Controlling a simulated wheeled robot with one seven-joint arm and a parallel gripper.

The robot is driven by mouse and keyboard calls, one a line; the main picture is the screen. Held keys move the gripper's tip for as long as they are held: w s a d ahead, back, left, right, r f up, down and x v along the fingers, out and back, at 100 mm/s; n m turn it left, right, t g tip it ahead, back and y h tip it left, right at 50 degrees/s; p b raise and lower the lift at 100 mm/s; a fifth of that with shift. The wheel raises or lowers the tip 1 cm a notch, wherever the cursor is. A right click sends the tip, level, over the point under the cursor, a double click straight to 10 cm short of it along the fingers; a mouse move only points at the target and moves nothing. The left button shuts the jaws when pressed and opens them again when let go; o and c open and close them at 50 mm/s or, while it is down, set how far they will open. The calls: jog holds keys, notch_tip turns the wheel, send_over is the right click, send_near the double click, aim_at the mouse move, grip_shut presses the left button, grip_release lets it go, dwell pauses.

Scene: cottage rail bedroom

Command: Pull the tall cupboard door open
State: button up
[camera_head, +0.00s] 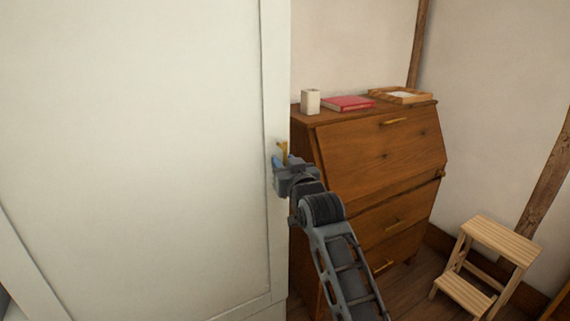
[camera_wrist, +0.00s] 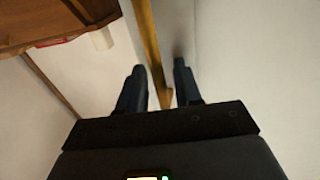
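The tall cupboard door (camera_head: 140,150) is a large white panelled face filling the left of the head view; I see no clear gap at its edge. Its slim brass handle (camera_head: 283,146) is upright near the door's right edge, partly hidden by my gripper (camera_head: 281,163). In the wrist view the handle (camera_wrist: 147,35) runs down between the two dark fingers of my gripper (camera_wrist: 159,68). The fingers are apart, one on each side of the bar, with small gaps showing. The white door surface (camera_wrist: 250,60) lies beyond them.
A brown wooden bureau (camera_head: 375,155) stands just right of the cupboard, with a white cup (camera_head: 310,101), a red book (camera_head: 348,103) and a wooden tray (camera_head: 425,98) on top. A wooden step stool (camera_head: 497,240) stands at the right. Some floor shows between them.

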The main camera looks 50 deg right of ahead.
grip_shut()
jog(key=shift+s, duration=0.1)
dwell(0.4)
